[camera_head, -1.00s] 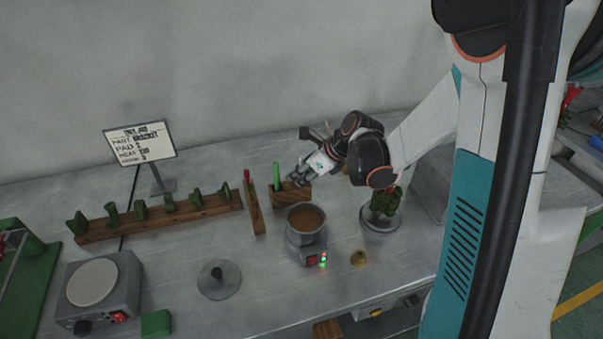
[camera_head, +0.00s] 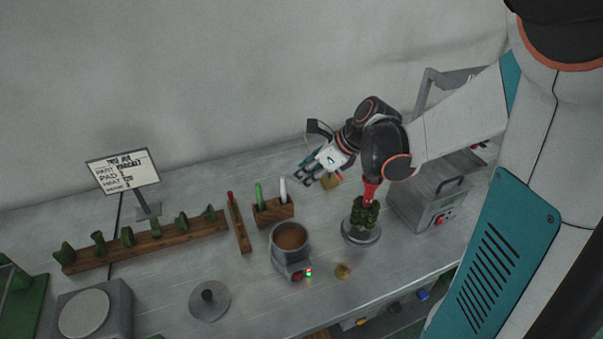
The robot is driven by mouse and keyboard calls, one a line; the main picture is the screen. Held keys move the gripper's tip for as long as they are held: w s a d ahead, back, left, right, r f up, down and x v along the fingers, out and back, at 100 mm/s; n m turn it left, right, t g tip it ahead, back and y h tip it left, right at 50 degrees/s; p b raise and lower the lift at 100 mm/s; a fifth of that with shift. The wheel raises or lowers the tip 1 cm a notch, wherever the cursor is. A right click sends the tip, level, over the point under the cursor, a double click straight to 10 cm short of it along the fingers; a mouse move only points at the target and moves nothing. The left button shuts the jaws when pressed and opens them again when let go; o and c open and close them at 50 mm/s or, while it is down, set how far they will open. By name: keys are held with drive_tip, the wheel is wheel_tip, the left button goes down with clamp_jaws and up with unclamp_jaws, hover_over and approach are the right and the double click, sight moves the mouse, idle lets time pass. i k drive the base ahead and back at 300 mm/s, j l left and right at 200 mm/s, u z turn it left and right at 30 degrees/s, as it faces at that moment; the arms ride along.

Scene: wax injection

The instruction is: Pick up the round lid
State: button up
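The round lid (camera_head: 209,301) is a flat grey disc with a dark knob in its middle. It lies on the grey workbench near the front, left of the pot. My gripper (camera_head: 318,182) is above the back of the bench, up and to the right of the lid and well apart from it. Its fingers look spread, with nothing seen between them. The pot (camera_head: 289,248) of brown wax stands uncovered on a small heater with red and green lights.
A wooden holder (camera_head: 273,211) with a green and a white tool stands behind the pot. A row of green pieces on a wooden rack (camera_head: 150,243) lies left. A green cluster on a round base (camera_head: 361,233) and a grey box (camera_head: 430,200) stand right. A hotplate (camera_head: 90,314) is front left.

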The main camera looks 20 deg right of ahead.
sight(209, 300)
drive_tip(key=k+j+u, duration=0.25)
drive_tip(key=k+j, duration=0.2)
drive_tip(key=j, duration=0.3)
drive_tip(key=k+j+u, duration=0.15)
drive_tip(key=j, duration=0.2)
drive_tip(key=k+j+u, duration=0.15)
drive_tip(key=j, duration=0.3)
drive_tip(key=k+l, duration=0.05)
drive_tip(key=k, duration=0.05)
